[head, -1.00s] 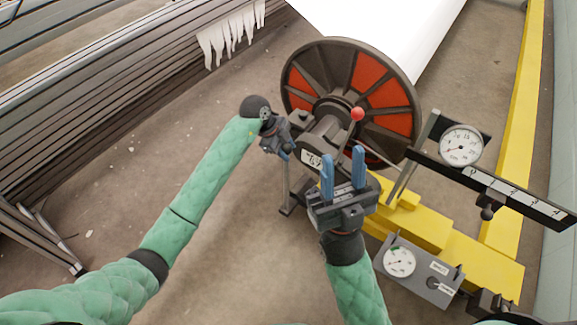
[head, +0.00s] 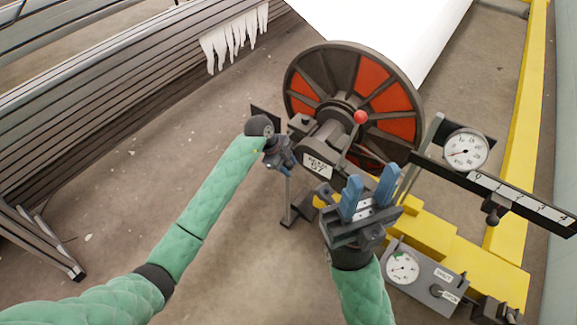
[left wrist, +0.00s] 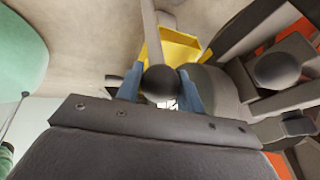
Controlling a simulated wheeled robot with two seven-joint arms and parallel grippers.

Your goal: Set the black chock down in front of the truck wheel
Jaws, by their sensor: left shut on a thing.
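No black chock or truck wheel can be made out. The large wheel is a dark spoked flange (head: 308,72) with orange-red panels, on the end of a white roll (head: 375,25). My left gripper (head: 287,163) is beside the hub, above an upright grey rod (head: 288,190). In the left wrist view its blue fingers (left wrist: 160,92) are shut around a round dark knob (left wrist: 161,82) on a bar. My right gripper (head: 369,198) is open and empty in front of the hub, fingers upward. A dark plate (head: 263,115) shows partly behind my left wrist.
A red-knobbed lever (head: 361,117) stands by the hub. A dial gauge (head: 465,149) and long scale bar (head: 510,193) are at right, above a yellow base (head: 470,260) and grey gauge box (head: 425,278).

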